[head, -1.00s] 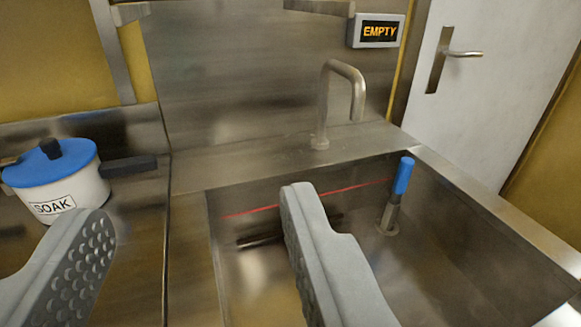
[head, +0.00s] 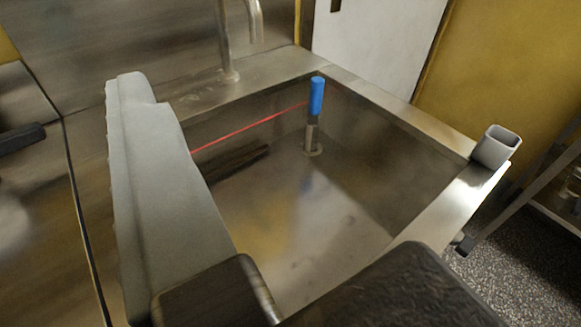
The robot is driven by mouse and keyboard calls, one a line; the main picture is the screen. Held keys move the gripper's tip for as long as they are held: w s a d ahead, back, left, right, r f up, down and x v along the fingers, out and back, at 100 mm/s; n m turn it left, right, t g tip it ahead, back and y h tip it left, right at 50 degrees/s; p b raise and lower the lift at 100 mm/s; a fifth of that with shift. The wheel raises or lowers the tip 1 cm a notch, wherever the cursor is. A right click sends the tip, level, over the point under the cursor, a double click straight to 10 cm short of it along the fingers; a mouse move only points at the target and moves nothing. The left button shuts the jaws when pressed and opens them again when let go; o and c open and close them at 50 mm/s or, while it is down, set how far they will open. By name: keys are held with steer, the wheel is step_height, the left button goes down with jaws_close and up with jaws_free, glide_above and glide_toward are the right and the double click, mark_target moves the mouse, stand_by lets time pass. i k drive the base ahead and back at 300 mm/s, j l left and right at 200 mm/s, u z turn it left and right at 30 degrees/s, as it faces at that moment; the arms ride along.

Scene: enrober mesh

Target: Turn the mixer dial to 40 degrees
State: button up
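No mixer dial can be made out in the current view. A metal tap (head: 225,45) stands behind the sink, its top cut off by the picture edge. One grey finger of my gripper (head: 135,90) shows at the left, over the left part of the sink. Its studded inner face is turned left, with clear space beside it. The other finger is outside the picture, so the gripper looks open and empty. Dark parts of my own fill the bottom edge.
The steel sink (head: 340,75) holds an upright blue-topped pipe (head: 316,105) and a red line on its wall. A small grey square holder (head: 495,147) stands on its right rim. A black handle (head: 20,137) juts in at far left. A white door (head: 375,45) stands behind.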

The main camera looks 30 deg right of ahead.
mark_target(464, 245)
steer(key=j+z, duration=0.1)
steer(key=z, duration=0.35)
steer(key=k+z, duration=0.15)
steer(key=z, duration=0.25)
steer(key=k+j+z, duration=0.1)
steer(key=z, duration=0.8)
steer(key=k, duration=0.05)
